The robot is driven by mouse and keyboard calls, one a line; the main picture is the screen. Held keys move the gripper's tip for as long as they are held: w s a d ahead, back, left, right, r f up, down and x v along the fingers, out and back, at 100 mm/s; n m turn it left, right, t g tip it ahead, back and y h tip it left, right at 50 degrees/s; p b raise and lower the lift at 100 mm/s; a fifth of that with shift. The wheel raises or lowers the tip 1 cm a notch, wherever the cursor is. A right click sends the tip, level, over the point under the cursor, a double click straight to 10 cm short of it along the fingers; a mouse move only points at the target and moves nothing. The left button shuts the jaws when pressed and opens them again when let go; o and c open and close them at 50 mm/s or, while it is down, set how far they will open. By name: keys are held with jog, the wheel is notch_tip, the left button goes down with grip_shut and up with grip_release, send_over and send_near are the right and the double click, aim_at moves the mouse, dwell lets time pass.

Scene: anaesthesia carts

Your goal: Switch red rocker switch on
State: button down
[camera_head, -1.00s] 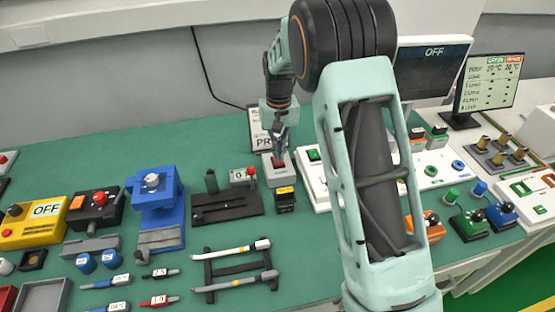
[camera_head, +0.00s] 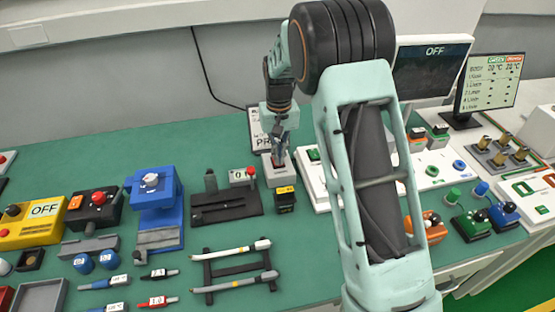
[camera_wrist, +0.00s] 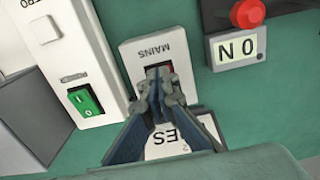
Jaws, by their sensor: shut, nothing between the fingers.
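The red rocker switch (camera_wrist: 169,70) sits in a light grey box labelled MAINS (camera_wrist: 137,50) in the wrist view. My gripper (camera_wrist: 159,72) is shut and empty, with its fingertips over the switch and hiding most of it. Only a sliver of red shows beside the tips, so I cannot tell the rocker's position or whether the tips touch it. In the head view, my gripper (camera_head: 278,158) points down at the grey box (camera_head: 276,176), which stands near the middle of the green table.
A white panel with a green rocker switch (camera_wrist: 83,99) stands left of the box in the wrist view. A red button (camera_wrist: 247,13) above a small display (camera_wrist: 238,47) stands to its right. A black box with a yellow label (camera_head: 286,199) is just in front in the head view.

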jog(key=shift+r+p, duration=2.3)
jog(key=shift+r, duration=1.15)
